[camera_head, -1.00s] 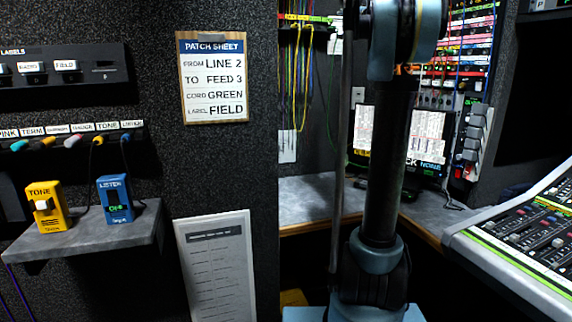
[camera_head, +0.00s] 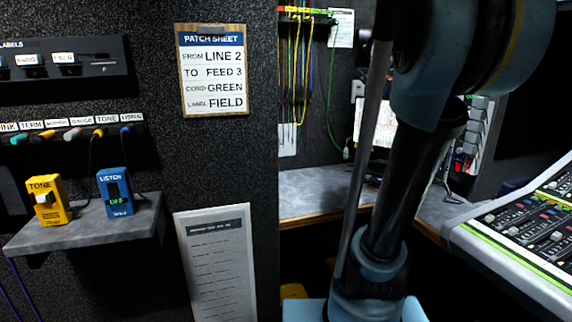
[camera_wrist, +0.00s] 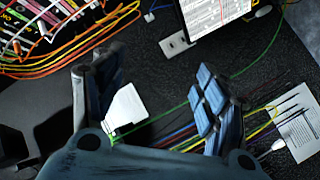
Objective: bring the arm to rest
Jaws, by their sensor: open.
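My arm (camera_head: 400,190) stands right of centre in the head view, its lower link leaning right and its upper part large and close. In the wrist view my gripper (camera_wrist: 160,88) is open, with its two blue-padded fingers well apart. A white card or plate (camera_wrist: 126,106) shows between the fingers; I cannot tell its distance, but neither finger closes on it. The gripper is out of the head view.
Hanging cords (camera_head: 297,75) and a grey worktop (camera_head: 315,192) lie behind the arm. A mixing console (camera_head: 530,225) stands at right. At left, a shelf (camera_head: 85,228) bears a yellow TONE box (camera_head: 48,200) and a blue LISTEN box (camera_head: 115,192). Bundled cables (camera_wrist: 60,60) show in the wrist view.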

